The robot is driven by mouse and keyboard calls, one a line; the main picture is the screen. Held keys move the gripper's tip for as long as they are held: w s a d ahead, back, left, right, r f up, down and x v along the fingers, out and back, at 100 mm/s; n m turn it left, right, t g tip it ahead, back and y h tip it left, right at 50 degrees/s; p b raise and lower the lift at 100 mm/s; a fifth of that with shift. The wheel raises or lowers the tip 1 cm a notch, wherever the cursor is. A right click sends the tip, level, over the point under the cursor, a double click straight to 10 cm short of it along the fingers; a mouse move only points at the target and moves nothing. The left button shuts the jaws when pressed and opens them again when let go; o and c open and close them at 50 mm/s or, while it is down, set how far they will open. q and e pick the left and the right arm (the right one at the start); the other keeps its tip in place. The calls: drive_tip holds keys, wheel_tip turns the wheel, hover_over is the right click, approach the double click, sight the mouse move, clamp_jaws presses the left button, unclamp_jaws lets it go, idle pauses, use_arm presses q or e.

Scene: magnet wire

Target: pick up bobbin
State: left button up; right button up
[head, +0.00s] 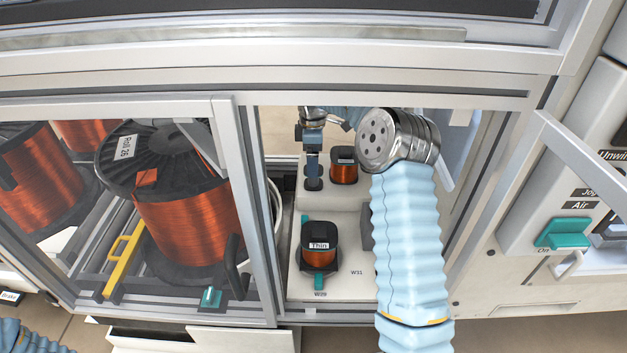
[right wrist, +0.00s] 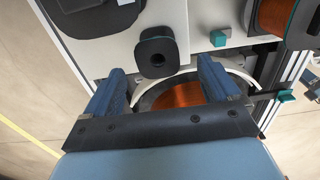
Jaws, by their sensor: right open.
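Two copper-wound bobbins with dark flanges sit in the bay in the head view. One, labelled "Thin" (head: 318,245), is in front, and the other bobbin (head: 343,166) stands on the raised block behind. My right gripper (head: 313,178) points down, left of the rear bobbin, over a dark round piece on that block. In the right wrist view its two blue fingers (right wrist: 165,85) are apart, with nothing held. My left gripper is not in view.
A large copper spool (head: 185,225) stands behind the frame post at left, with a yellow handle (head: 122,262) beside it. Metal frame bars (head: 243,200) border the bay. A teal switch (head: 563,233) is on the right panel. The white shelf is bare near its front right.

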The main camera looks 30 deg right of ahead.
wheel_tip(320, 180, down, 7)
drive_tip(key=shift+d+r+b, duration=0.1)
drive_tip(key=shift+d+b, duration=0.05)
drive_tip(key=shift+b, duration=0.75)
drive_tip(key=shift+r, duration=0.1)
drive_tip(key=c, duration=1.1)
